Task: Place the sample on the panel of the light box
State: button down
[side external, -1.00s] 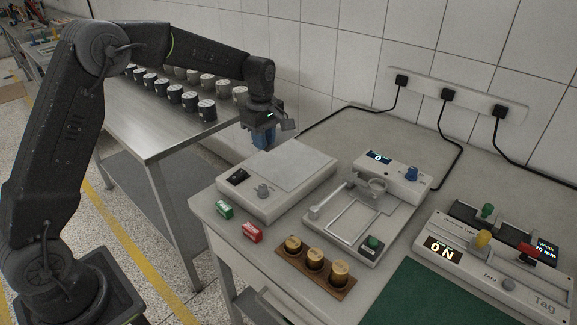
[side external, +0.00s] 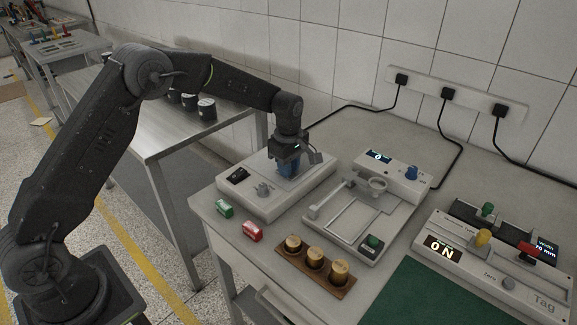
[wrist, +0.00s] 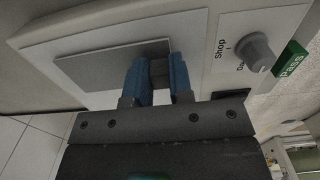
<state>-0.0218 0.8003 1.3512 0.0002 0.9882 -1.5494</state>
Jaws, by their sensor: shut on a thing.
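The light box (side external: 262,205) is a pale box with a flat grey panel on top, a black switch and a knob on its front part. In the wrist view the panel (wrist: 98,66) is a bare grey plate. My gripper (side external: 289,169), with blue fingers, points down over the panel. In the wrist view my gripper (wrist: 158,66) is shut on the sample (wrist: 159,72), a small grey piece between the fingers at the panel's edge nearest the knob. The fingers hide most of it. I cannot tell whether the sample touches the panel.
A green block (side external: 224,208) and a red block (side external: 252,232) lie in front of the light box. A scale-like device (side external: 365,215) stands to its right. A wooden stand with brass weights (side external: 315,259) is at the front. A tag machine (side external: 490,270) is at right.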

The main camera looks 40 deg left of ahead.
jog(key=shift+f, duration=0.1)
jog(key=shift+f, duration=0.1)
jog(key=c, duration=1)
grip_release()
notch_tip(320, 180, up, 12)
jog(key=shift+r, duration=0.25)
